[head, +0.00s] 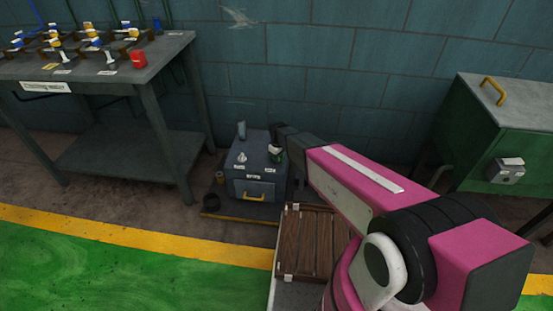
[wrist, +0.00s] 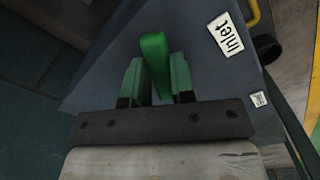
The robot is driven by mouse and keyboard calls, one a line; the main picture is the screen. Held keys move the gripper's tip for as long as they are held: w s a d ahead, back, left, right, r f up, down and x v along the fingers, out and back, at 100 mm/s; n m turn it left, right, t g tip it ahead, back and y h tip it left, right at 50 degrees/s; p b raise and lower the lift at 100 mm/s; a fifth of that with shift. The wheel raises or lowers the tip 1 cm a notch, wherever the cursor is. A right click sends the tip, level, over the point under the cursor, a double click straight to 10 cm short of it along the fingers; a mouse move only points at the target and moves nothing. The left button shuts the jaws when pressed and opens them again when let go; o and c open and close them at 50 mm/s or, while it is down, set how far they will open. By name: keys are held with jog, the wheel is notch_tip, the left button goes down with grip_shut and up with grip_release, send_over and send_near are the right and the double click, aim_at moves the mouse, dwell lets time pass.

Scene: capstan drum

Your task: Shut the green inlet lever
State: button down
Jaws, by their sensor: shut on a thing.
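The green inlet lever (wrist: 156,62) shows in the wrist view, standing up between my gripper's two fingers, on a grey box. My gripper (wrist: 156,82) is shut on the lever, with one green-tinted finger on each side of it. A white label reading "Inlet" (wrist: 226,34) is on the box right of the lever. In the head view the grey box (head: 264,189) stands low near the wall, and my gripper (head: 276,150) is at its top right corner. There the lever is mostly hidden by my arm.
The box has a yellow handle (head: 254,197) at its front. A workbench (head: 95,68) with several valves stands at the left. A green cabinet (head: 505,140) stands at the right. A slatted wooden top (head: 310,245) lies in front of the box. The green floor at front left is clear.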

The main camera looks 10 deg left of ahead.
jog(key=n, duration=0.2)
jog(key=w+n, duration=0.1)
jog(key=shift+w+d, duration=0.1)
jog(key=shift+d, duration=0.15)
jog(key=shift+w+n, duration=0.2)
jog(key=shift+n, duration=0.65)
jog(key=shift+w+n, duration=0.2)
jog(key=shift+n, duration=0.65)
jog(key=c, duration=1)
grip_release()
jog(key=shift+o, duration=0.2)
notch_tip(320, 180, up, 11)
jog(key=shift+d+f, duration=0.1)
